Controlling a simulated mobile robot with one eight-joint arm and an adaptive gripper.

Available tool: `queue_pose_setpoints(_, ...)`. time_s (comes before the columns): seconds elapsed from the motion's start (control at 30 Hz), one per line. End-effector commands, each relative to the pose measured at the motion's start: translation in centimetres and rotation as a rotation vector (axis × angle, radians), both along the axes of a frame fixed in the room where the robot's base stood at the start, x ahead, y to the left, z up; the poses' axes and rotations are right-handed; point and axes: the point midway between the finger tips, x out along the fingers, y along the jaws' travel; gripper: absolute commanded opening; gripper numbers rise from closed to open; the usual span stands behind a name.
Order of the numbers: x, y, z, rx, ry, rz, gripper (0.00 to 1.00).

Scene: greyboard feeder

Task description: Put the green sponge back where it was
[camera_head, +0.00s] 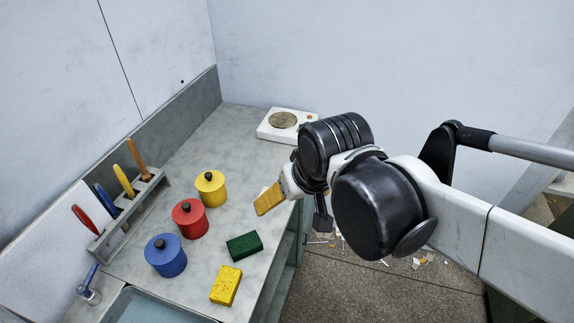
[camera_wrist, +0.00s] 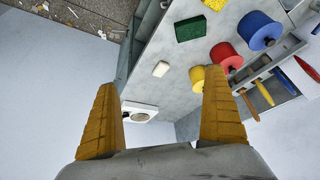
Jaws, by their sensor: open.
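The green sponge (camera_head: 244,246) lies flat on the grey counter (camera_head: 232,137), near its front edge and beside the yellow sponge (camera_head: 225,286). It also shows in the wrist view (camera_wrist: 190,28), at the top and beyond my fingertips. My gripper (camera_head: 265,203) is above the counter edge, farther back than the green sponge and apart from it. In the wrist view my gripper (camera_wrist: 161,85) has its two yellow fingers wide apart with nothing held between them.
Blue (camera_head: 166,256), red (camera_head: 190,219) and yellow (camera_head: 211,189) lidded pots stand left of the sponges. A rack (camera_head: 128,216) holds several coloured-handled tools. A scale-like device (camera_head: 284,124) is at the back. A small white block (camera_wrist: 161,69) lies on the counter. A basin (camera_head: 150,308) is at the front.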

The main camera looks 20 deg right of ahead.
Motion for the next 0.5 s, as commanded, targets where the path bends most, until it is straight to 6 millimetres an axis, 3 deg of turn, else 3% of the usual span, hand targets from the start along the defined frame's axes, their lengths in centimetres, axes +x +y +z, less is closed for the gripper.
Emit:
queue_pose_setpoints(0.03,-1.1,-0.8,0.3,-0.003,-0.036,-0.013,1.00)
queue_pose_setpoints(0.2,-2.8,-2.3,0.8,-0.013,-0.125,-0.031,1.00)
queue_pose_setpoints(0.5,-3.2,-2.6,1.0,-0.017,-0.152,-0.036,1.00)
